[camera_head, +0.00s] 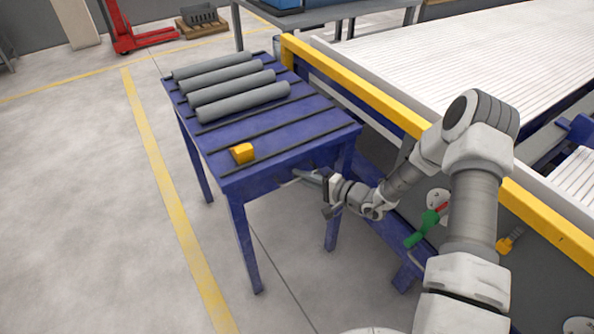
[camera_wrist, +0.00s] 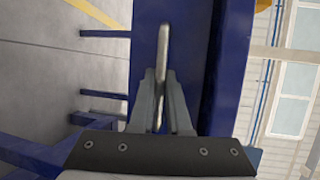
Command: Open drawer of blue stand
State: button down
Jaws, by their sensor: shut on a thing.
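The blue stand (camera_head: 290,145) is a table on tall blue legs with dark strips across its top. Under the front edge of its top is a drawer with a metal bar handle (camera_head: 288,182). In the wrist view the handle (camera_wrist: 164,40) runs away between my fingers, in front of the blue drawer face (camera_wrist: 190,60). My gripper (camera_head: 308,177) comes from the right at handle height. Its two fingers (camera_wrist: 160,85) are shut on the handle. The drawer looks flush with the stand, though the gripper hides part of its front.
Several grey pipes (camera_head: 240,103) lie on the stand's far half. A conveyor with a yellow rail (camera_head: 365,95) stands close on the right. The floor at left is clear.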

jog(key=s+d, duration=0.6)
jog(key=s, duration=0.3)
jog(key=s+d, duration=0.6)
jog(key=s, duration=0.3)
jog(key=shift+d, duration=0.15)
jog(key=shift+s, duration=0.1)
jog(key=c, duration=0.9)
grip_release()
jog(key=p+v, duration=0.3)
jog(key=v, duration=1.4)
jog(key=shift+d+r, duration=0.1)
jog(key=shift+d, duration=0.1)
jog(key=shift+r, duration=0.1)
